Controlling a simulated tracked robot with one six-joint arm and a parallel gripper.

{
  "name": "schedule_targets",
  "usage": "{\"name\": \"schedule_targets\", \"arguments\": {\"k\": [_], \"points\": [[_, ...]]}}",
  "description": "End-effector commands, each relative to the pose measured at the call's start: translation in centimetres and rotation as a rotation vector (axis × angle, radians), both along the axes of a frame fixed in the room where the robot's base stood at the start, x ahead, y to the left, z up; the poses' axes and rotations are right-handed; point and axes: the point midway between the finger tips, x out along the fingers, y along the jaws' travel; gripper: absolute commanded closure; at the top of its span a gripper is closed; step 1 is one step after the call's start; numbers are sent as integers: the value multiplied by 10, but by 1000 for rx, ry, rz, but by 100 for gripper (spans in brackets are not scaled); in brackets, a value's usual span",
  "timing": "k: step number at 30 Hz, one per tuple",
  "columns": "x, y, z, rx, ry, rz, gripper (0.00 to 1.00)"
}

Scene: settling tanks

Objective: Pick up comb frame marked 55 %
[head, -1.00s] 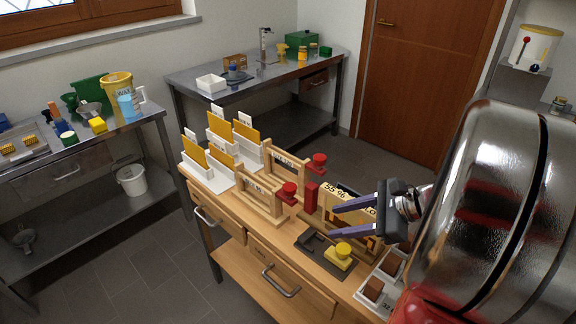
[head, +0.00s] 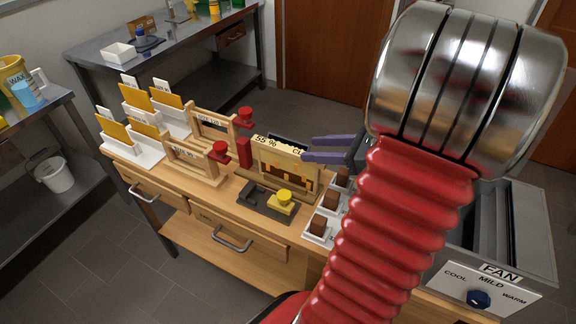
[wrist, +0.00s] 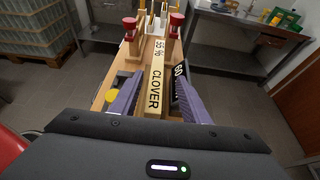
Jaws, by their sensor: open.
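The comb frame marked 55 % (head: 286,166) stands upright on the wooden bench. Its pale top bar reads 55 % and CLOVER, and its lower part is dark with orange patches. In the wrist view the top bar (wrist: 156,72) runs lengthwise between my two purple fingers. My gripper (head: 309,148) is open at the frame's right end in the head view, with nothing held. I cannot tell whether the fingers touch the bar. A dark item marked 60 (wrist: 181,74) stands close beside the bar, partly hidden by the right finger.
Wooden stands with red knobs (head: 220,152) are left of the frame. A yellow knob on a dark base (head: 283,201) sits in front. White trays with brown blocks (head: 317,230) are at the right. A fan control box (head: 490,285) is at the far right.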

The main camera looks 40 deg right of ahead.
Motion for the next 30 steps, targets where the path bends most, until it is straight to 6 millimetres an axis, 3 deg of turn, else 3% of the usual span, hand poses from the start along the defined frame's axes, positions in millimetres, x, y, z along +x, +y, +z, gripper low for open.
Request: {"name": "schedule_targets", "arguments": {"k": [6,19,30], "points": [[15,7,-7,2,1,2,58],[19,9,-9,2,0,1,58],[53,25,-24,1,0,3,58]]}}
